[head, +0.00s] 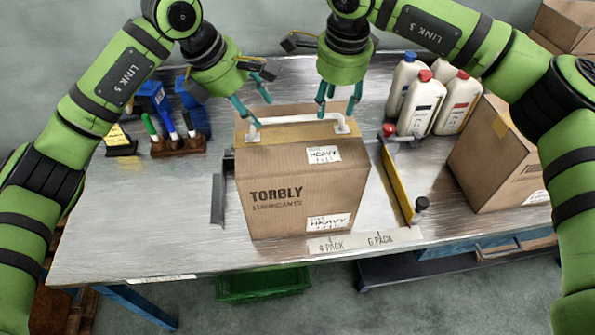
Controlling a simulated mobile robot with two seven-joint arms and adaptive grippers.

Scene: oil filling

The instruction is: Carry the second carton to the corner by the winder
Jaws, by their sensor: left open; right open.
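A closed brown carton (292,200) printed "TORBLY LUBRICANTS", with "HEAVY" labels and a white handle (297,126) on its top, stands in the middle of the metal table. My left gripper (259,112) is open, its fingers at the left end of the handle; I cannot tell whether they touch it. My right gripper (338,103) is open just above and behind the right end of the handle. Another brown TORBLY carton (497,160) stands at the table's right side, partly behind my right arm. No winder can be made out.
White bottles (425,100) with red and blue caps stand at the back right. A yellow guide (397,180) is right of the middle carton, a dark plate (218,200) left of it. A pen holder (178,145) is at the back left. The table's front left is clear.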

